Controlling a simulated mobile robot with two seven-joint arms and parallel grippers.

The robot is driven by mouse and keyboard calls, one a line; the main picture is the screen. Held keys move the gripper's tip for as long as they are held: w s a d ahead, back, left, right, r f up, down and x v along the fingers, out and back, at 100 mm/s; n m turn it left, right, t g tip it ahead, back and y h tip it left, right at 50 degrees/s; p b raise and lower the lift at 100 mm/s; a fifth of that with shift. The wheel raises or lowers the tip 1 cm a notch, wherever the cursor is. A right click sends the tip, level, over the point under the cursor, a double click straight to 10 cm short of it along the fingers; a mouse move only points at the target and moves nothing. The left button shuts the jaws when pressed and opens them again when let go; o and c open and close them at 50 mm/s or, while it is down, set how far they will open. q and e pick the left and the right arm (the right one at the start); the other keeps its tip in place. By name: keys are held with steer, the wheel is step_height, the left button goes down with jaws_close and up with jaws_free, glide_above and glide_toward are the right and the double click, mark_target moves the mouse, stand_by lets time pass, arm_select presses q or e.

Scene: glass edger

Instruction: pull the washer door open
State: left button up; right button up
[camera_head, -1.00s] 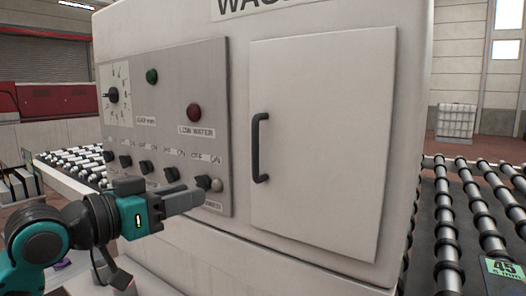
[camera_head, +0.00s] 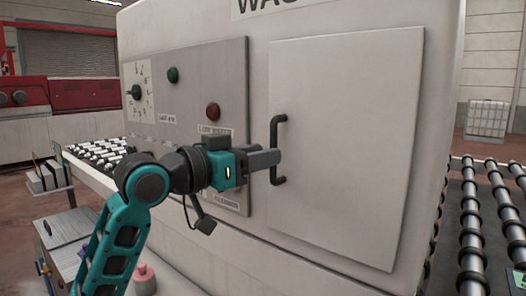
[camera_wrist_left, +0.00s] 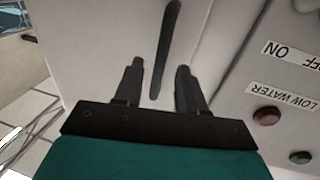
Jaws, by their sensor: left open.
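The washer door (camera_head: 350,140) is a flat light-grey panel on the washer's front, and it looks closed. Its black upright bar handle (camera_head: 276,128) is near the door's left edge. My left gripper (camera_head: 278,158) is at the handle in the head view and hides part of its middle. In the left wrist view the gripper (camera_wrist_left: 158,75) is open, with a finger on each side of the line of the handle (camera_wrist_left: 167,45). The handle's lower end reaches between the fingers. I cannot tell whether either finger touches it. My right gripper is not in view.
The control panel (camera_head: 195,75) with knobs, a green button (camera_head: 173,74) and a red button (camera_head: 213,111) is left of the door. A roller conveyor (camera_head: 470,210) runs at the right. Another conveyor (camera_head: 100,152) is at the left.

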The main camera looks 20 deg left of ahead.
arm_select(q)
steer(key=shift+w+d, duration=0.35)
steer(key=shift+w, duration=0.2)
jaws_close()
stand_by(0.4)
